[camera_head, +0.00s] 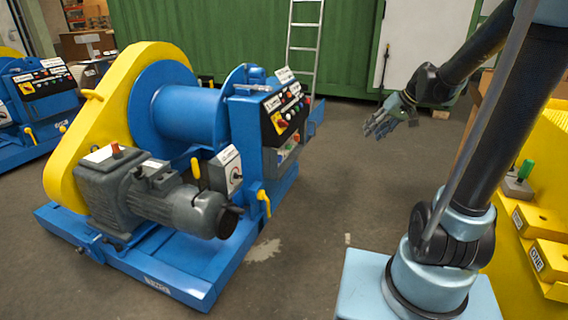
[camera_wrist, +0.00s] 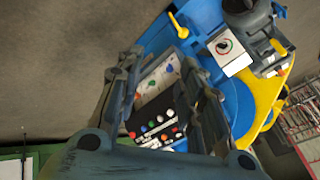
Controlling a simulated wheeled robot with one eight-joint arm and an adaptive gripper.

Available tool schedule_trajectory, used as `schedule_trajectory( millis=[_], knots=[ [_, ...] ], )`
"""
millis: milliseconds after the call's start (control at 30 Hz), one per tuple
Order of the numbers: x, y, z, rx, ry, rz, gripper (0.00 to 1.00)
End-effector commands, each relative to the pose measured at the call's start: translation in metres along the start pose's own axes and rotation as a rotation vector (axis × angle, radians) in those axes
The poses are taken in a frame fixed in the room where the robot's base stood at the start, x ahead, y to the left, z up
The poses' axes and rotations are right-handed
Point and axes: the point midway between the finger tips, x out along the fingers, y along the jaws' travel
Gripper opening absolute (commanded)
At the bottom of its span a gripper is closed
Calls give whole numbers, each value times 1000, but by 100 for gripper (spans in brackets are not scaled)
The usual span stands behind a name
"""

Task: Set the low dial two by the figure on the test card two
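A white plate with a round dial (camera_head: 236,174) is on the low side of the blue machine, beside the grey motor; it also shows near the top of the wrist view (camera_wrist: 224,46). A pale card with coloured marks (camera_wrist: 158,82) lies below the button panel, seen between my fingers; in the head view it is small (camera_head: 284,154). The figure on it is too small to read. My gripper (camera_head: 378,127) is in the air right of the machine, apart from dial and card. Its fingers (camera_wrist: 162,62) are spread with nothing between them.
A sloped black panel (camera_head: 285,108) with coloured buttons tops the machine's near end. Yellow handles (camera_head: 264,202) stick out from the machine. Yellow blocks (camera_head: 548,260), one marked ONE, stand at the right. The floor between machine and my base is clear.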

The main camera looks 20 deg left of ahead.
Motion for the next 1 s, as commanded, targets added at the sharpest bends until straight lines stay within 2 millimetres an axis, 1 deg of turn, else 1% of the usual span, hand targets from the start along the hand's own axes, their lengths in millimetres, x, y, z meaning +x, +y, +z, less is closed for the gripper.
schedule_trajectory(
  millis=[33, 100, 267, 500, 667, 800, 1000],
  knots=[
    [8, 0, -15, -14, 8, -23, 35],
    [19, -1, -34, -32, 21, -54, 35],
    [46, -1, -73, -73, 53, -125, 35],
    [93, 0, -126, -132, 107, -228, 35],
    [128, 2, -155, -169, 146, -296, 35],
    [160, 4, -178, -201, 183, -353, 35],
    [210, 8, -203, -243, 237, -433, 35]
  ],
)
